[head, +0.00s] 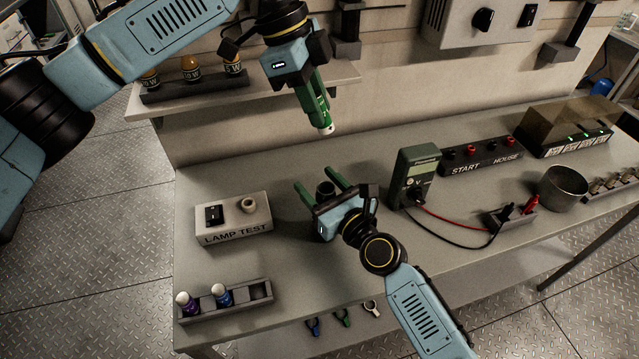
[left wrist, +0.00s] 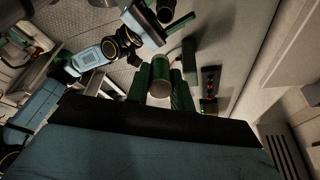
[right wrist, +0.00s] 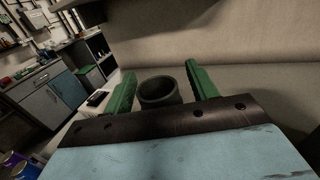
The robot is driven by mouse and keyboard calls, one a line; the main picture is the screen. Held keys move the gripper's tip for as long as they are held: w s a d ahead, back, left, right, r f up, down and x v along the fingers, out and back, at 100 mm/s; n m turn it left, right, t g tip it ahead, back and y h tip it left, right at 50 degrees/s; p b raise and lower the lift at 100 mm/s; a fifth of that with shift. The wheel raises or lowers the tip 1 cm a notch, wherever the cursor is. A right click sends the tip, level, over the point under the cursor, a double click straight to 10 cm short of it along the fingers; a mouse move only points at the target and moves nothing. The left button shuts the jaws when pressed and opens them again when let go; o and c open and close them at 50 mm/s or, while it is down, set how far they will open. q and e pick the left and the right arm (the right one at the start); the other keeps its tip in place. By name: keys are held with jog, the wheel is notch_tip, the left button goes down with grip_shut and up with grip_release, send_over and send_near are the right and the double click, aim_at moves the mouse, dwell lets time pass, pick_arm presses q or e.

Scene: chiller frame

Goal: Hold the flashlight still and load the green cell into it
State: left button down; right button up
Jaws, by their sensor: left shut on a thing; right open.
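The green cell (head: 325,125) is held in the air above the bench, its pale tip pointing down. My left gripper (head: 316,102) is shut on it. In the left wrist view the cell (left wrist: 160,76) shows end-on between the green fingers. The flashlight (head: 326,188) is a dark, open-topped tube standing upright on the bench, below the cell. My right gripper (head: 316,184) is open, with one finger on each side of the tube. In the right wrist view the flashlight (right wrist: 159,92) sits between the fingers with visible gaps; its lower part is hidden.
A cell rack (head: 250,303) with a purple and a blue cell stands at the front left. The lamp test box (head: 234,222) is left of the flashlight. A green multimeter (head: 414,178) with leads stands to the right, near a metal cup (head: 563,189). A shelf (head: 270,88) with bulbs is behind.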

aim_at(327, 131)
grip_shut()
pick_arm(q)
jog(key=f+m+y, duration=0.1)
jog(key=f, duration=0.1)
jog(key=d+f+m+y, duration=0.1)
jog(key=f+m, duration=0.1)
jog(key=d+f+m+y, duration=0.1)
jog(key=shift+s+f+m+t+y, duration=0.2)
jog(key=shift+f+m+t+y, duration=0.1)
jog(key=shift+f, duration=0.1)
jog(key=shift+a+f+m, duration=0.1)
jog(key=shift+f+m, duration=0.2)
